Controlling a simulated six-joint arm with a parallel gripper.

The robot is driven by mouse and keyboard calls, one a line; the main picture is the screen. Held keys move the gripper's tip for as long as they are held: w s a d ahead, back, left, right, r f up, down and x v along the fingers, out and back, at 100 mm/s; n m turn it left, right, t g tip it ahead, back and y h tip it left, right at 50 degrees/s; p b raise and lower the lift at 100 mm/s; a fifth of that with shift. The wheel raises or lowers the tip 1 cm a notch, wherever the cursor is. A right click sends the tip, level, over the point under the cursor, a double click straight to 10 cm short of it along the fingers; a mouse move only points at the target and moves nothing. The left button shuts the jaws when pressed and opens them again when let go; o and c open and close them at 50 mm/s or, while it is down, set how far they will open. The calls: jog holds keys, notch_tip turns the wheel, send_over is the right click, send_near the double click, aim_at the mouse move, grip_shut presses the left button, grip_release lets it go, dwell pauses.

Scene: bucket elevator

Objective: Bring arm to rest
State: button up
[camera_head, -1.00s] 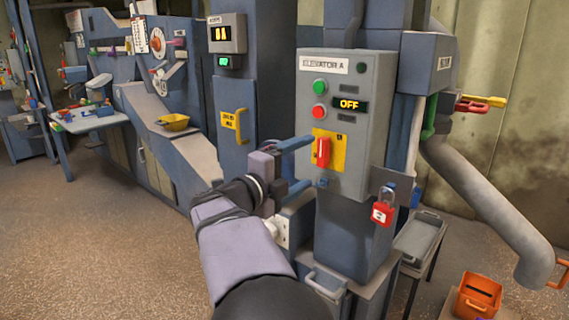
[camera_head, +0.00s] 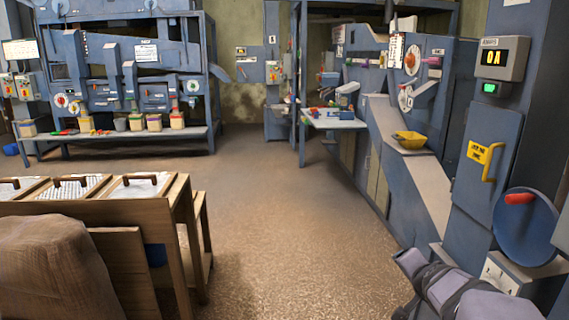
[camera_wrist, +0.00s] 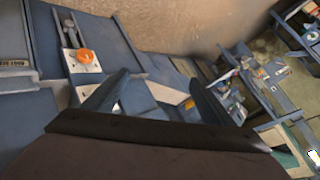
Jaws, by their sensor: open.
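My arm shows at the lower right of the head view, low beside the blue machinery. Its fingers are not clear there. In the wrist view my gripper (camera_wrist: 155,88) is open, with two blue-grey fingers spread apart and nothing between them. An orange knob on a pale plate (camera_wrist: 86,58) shows beyond the left finger, apart from it.
A blue disc with a red handle (camera_head: 527,227) stands close to my arm. A yellow-handled door (camera_head: 490,150) is above it. A sloping chute (camera_head: 410,165) carries a yellow scoop (camera_head: 409,140). A wooden desk (camera_head: 120,240) is at left. The middle floor is clear.

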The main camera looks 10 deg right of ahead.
jog(key=s+a+f+n+g+y, duration=0.2)
jog(key=s+a+f+n+g, duration=0.35)
jog(key=s+a+f, duration=0.5)
jog(key=s+a+f+n+g+y, duration=0.2)
jog(key=s+a+f+n+g, duration=0.45)
jog(key=s, duration=0.75)
jog(key=a+r+t+p, duration=0.1)
jog(key=a+r+p, duration=0.1)
jog(key=r+p, duration=0.8)
jog(key=a+r+n+t+p, duration=0.1)
jog(key=a+r+p, duration=0.1)
jog(key=r+p, duration=0.8)
jog(key=shift+w+n, duration=0.25)
jog(key=shift+n, duration=0.05)
jog(key=shift+a, duration=0.1)
